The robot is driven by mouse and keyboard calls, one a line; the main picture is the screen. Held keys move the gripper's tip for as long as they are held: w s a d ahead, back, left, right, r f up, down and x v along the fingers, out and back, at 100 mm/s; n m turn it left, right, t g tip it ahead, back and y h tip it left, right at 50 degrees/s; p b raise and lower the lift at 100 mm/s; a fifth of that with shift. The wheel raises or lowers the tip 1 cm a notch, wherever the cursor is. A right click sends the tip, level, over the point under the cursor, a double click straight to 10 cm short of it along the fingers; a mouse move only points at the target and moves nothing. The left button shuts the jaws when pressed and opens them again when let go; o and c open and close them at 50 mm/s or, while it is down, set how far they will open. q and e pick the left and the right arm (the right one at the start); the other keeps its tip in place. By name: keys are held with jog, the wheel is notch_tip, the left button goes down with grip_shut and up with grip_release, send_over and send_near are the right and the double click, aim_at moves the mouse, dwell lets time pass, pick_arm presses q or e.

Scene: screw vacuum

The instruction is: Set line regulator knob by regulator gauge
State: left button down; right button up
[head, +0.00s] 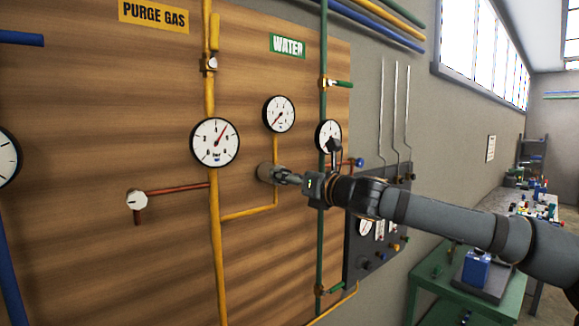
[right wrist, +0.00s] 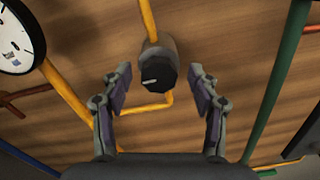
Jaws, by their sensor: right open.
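The regulator knob (right wrist: 157,76) is dark with a light pointer mark, on a grey round body, in the right wrist view. In the head view the regulator's grey body (head: 264,173) sits on the yellow pipe, its front partly hidden by my gripper. A white gauge (head: 279,114) is above it on the same pipe, its needle pointing to the lower left. My right gripper (head: 284,177) is open at the knob. In the right wrist view its fingers (right wrist: 160,85) are on either side of the knob, with gaps showing. My left gripper is not in view.
A larger gauge (head: 215,142) on the main yellow pipe has its needle toward the upper right. Another gauge (head: 328,135) by the green pipe (head: 322,60) is partly behind my arm. A small white-faced knob (head: 136,201) is lower left. A dark panel (head: 358,262) stands right.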

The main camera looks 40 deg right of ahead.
jog(key=shift+w, duration=0.1)
jog(key=c, duration=1.2)
jog(key=m+p, duration=0.1)
jog(key=m, duration=1.2)
dwell(0.4)
jog(key=o, duration=1.2)
